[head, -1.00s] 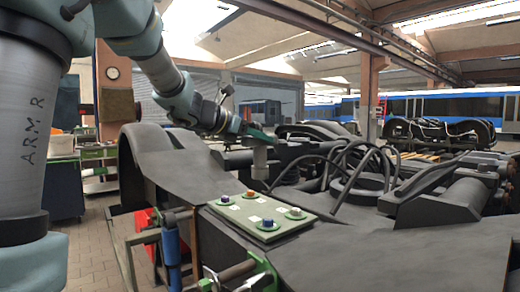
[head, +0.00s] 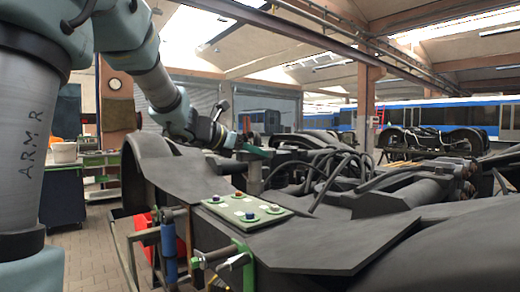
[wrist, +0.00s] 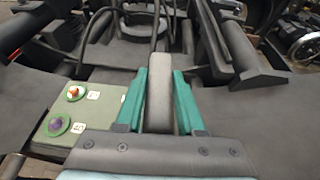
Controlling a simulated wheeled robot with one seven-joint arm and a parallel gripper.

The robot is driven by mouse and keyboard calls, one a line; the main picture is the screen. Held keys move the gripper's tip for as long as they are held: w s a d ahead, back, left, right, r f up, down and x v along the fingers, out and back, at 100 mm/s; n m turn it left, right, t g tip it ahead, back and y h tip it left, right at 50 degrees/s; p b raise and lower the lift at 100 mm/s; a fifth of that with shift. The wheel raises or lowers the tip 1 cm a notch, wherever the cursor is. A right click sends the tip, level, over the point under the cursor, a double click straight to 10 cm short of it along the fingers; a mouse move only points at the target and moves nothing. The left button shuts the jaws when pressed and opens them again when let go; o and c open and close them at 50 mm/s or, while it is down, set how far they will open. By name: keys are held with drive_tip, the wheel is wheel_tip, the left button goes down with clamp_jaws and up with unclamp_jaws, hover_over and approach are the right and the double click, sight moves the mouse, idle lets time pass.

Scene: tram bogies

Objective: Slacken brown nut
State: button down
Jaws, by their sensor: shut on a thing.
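The brown nut (head: 239,194) looks orange-brown and sits at the back of a pale green plate (head: 228,208) on the dark bogie frame. It also shows on a green round base in the wrist view (wrist: 74,91), left of my gripper. Other nuts on the plate are blue (head: 250,215) and whitish (head: 274,208). My gripper (head: 262,152), with green fingers, is shut on a grey upright tool (head: 254,178). It holds the tool above and behind the plate, apart from the nuts. The tool's lower end is unclear against the dark bogie.
Hoses and dark bogie parts (head: 325,175) crowd the area behind and right of the plate. A blue cylinder (head: 169,250) and a green clamp-like fitting (head: 242,262) stand at the front edge. The tiled floor at left is clear.

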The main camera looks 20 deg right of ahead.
drive_tip(key=w+a+f+n+t+y, duration=0.3)
drive_tip(key=a+f+n+y, duration=0.1)
drive_tip(key=a+f, duration=0.7)
drive_tip(key=w+a+f+n+t+y, duration=0.3)
drive_tip(key=w+a+f+n+y, duration=0.1)
drive_tip(key=a+f, duration=0.7)
drive_tip(key=w+a+f+n+t+y, duration=0.3)
drive_tip(key=a+f, duration=0.8)
drive_tip(key=a, duration=0.4)
drive_tip(key=w+n+y, duration=0.1)
drive_tip(key=n+y, duration=0.1)
drive_tip(key=n, duration=0.1)
drive_tip(key=shift+a, duration=0.4)
drive_tip(key=shift+r, duration=0.1)
